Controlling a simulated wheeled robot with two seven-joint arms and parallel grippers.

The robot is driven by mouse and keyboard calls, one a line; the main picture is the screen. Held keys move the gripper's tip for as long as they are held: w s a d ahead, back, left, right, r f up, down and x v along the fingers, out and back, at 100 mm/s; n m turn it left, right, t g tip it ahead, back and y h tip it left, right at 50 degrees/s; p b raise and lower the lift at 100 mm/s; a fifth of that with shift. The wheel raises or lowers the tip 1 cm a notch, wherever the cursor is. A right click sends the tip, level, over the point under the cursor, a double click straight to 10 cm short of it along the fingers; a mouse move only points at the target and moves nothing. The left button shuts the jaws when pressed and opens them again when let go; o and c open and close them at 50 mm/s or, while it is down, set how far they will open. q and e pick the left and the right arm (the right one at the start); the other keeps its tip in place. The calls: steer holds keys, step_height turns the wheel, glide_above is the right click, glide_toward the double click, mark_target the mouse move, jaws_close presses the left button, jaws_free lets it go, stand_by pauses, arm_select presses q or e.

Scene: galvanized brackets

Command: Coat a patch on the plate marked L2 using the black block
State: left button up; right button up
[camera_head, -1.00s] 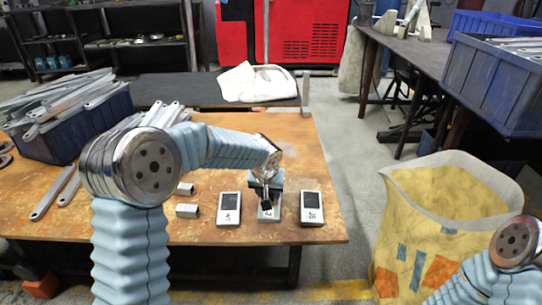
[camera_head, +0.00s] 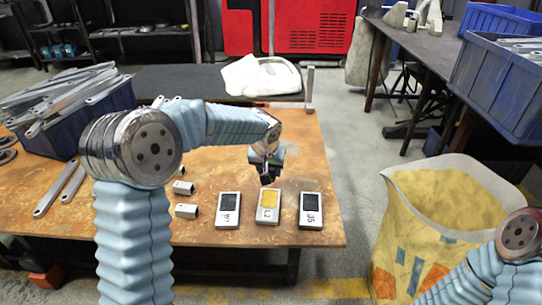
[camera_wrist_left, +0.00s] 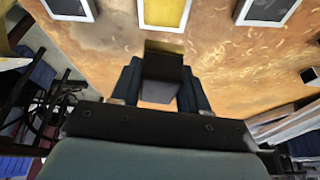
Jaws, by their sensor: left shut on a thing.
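The plate marked L2 (camera_head: 268,208) lies on the rusty table between two other plates, and its patch is yellow. It also shows at the top of the left wrist view (camera_wrist_left: 163,12). My left gripper (camera_head: 265,168) is shut on the black block (camera_head: 266,179) and holds it just behind the plate in the head view. In the left wrist view the black block (camera_wrist_left: 163,66) sits between the fingers, apart from the plate. My right arm shows at the lower right, but its gripper is out of view.
The plate marked J5 (camera_head: 311,210) stands to the right and another dark-patched plate (camera_head: 228,211) to the left. Small metal blocks (camera_head: 186,210) lie farther left. A blue crate of brackets (camera_head: 62,140) is at the table's left. A yellow-lined sack (camera_head: 440,210) stands right of the table.

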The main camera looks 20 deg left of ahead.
arm_select(q)
steer(key=shift+r+p, duration=0.75)
steer(key=shift+r, duration=0.75)
